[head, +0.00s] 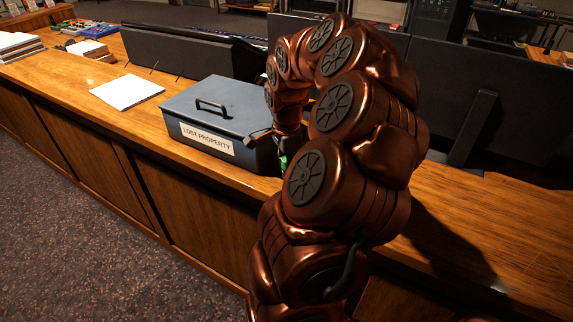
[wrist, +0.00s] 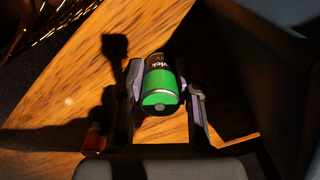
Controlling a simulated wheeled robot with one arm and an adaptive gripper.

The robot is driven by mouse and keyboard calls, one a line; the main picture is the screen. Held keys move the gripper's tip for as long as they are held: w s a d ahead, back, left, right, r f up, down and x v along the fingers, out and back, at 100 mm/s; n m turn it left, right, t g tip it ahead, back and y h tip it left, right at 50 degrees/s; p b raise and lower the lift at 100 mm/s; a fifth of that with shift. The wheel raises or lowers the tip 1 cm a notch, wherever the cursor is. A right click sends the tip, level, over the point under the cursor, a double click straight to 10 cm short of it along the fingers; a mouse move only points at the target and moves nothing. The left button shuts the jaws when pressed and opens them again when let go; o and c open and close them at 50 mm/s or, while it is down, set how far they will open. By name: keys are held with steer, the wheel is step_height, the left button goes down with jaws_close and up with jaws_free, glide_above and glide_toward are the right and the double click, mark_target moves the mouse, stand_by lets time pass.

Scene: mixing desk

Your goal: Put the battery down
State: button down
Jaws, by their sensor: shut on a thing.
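The battery (wrist: 160,85) is green and dark with white lettering, and it sits between the two fingers of my gripper (wrist: 165,100) in the wrist view. My gripper is shut on it, with a finger against each side. The wooden desk top (wrist: 75,85) lies below; I cannot tell whether the battery touches it. In the head view my gripper (head: 275,146) is just right of the lost property box, mostly hidden by my arm. A bit of the green battery (head: 283,161) shows there.
The grey-blue lidded box (head: 225,105) labelled "LOST PROPERTY" stands close to my gripper's left. White paper (head: 127,91) lies farther left. Black panels (head: 185,55) stand behind. A small orange-red object (wrist: 95,139) shows at lower left in the wrist view. Bare desk (head: 470,230) lies right of my arm.

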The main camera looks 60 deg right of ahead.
steer(key=shift+f, duration=0.25)
steer(key=shift+f, duration=0.1)
steer(key=c, duration=0.8)
jaws_free()
steer(key=shift+r, duration=0.25)
steer(key=shift+r+b, duration=0.3)
steer(key=shift+b, duration=0.05)
steer(key=shift+r+b, duration=1.6)
steer(key=shift+r, duration=4)
